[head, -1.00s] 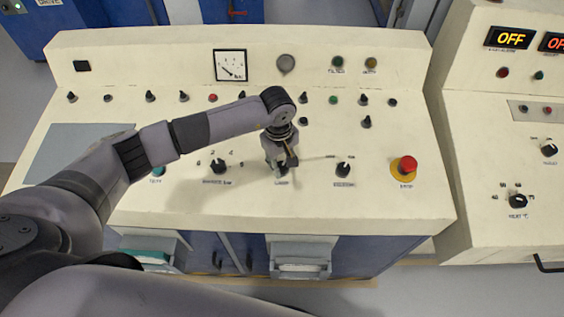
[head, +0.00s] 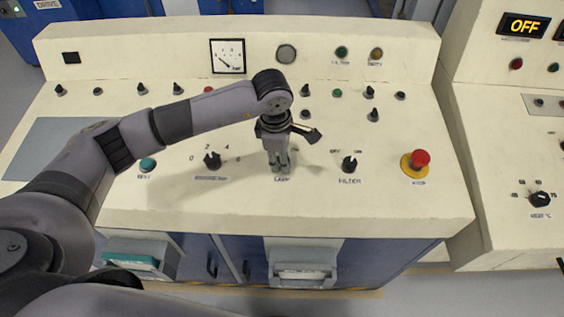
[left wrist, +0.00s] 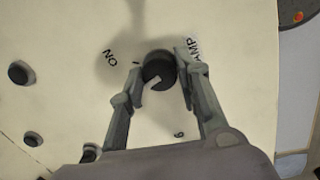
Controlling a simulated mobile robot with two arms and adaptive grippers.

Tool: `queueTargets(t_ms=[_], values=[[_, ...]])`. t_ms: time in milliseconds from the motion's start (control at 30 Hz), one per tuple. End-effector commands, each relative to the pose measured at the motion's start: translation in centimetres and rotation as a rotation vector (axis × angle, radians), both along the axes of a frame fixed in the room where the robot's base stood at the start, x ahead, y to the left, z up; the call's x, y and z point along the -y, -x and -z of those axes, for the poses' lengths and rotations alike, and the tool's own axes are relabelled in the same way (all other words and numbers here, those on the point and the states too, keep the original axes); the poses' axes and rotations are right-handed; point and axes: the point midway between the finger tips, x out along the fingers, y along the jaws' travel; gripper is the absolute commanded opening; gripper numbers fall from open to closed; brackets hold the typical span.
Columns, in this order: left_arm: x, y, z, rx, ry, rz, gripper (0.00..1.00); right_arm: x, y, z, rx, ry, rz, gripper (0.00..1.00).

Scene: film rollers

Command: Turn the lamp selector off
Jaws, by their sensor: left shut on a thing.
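The lamp selector (left wrist: 158,66) is a round black knob with a pale pointer mark, on the cream panel. In the left wrist view it sits between the two fingers of my left gripper (head: 278,168), which is shut on it. The word ON shows to the left of the knob and the LAMP label to its right. In the head view the fingers point down just above the LAMP label (head: 281,180) and mostly hide the knob. My right gripper is not in view.
The filter selector (head: 349,164) stands to the right, with the red stop button (head: 420,160) beyond it. Another selector (head: 212,161) and a teal button (head: 148,164) stand to the left. A row of small switches and a gauge (head: 228,56) lie behind.

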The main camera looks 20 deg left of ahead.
Motion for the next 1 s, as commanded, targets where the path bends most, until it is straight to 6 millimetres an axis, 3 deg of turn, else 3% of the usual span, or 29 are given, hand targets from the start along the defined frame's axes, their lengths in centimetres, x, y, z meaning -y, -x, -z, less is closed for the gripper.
queueTargets(t_ms=[300, 1000], values=[[0.0, 0.0, 0.1, 0.007, 0.017, -0.179, 0.03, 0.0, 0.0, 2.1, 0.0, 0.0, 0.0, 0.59], [0.0, 0.0, -0.1, 0.009, 0.024, -0.247, 0.03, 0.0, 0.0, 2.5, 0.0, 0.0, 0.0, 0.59]])
